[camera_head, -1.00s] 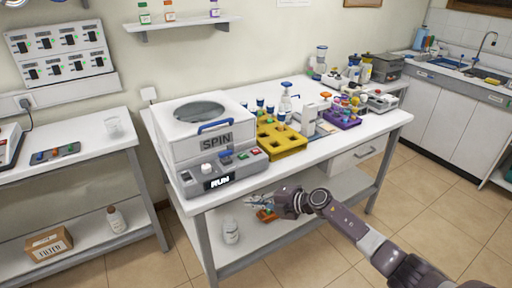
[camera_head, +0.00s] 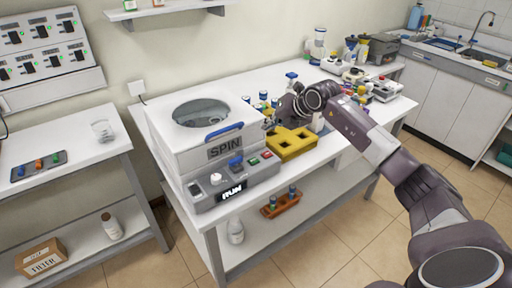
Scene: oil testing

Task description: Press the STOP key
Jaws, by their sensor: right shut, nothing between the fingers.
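The white centrifuge (camera_head: 180,150) marked SPIN stands at the left end of the bench. Its sloped grey control panel (camera_head: 208,200) has a white knob, a blue switch (camera_head: 235,161), a green key (camera_head: 254,161) and a red key (camera_head: 267,154) at its right end. Any lettering on the keys is too small to read. My right gripper (camera_head: 270,123) is shut and empty, above and behind the red key, beside the centrifuge's right side and apart from the keys. My left gripper is not in view.
A yellow rack (camera_head: 293,148) stands just right of the panel, under my right arm. Bottles with blue caps stand behind it. A brown rack (camera_head: 281,203) with vials sits on the lower shelf. The bench's front strip is clear.

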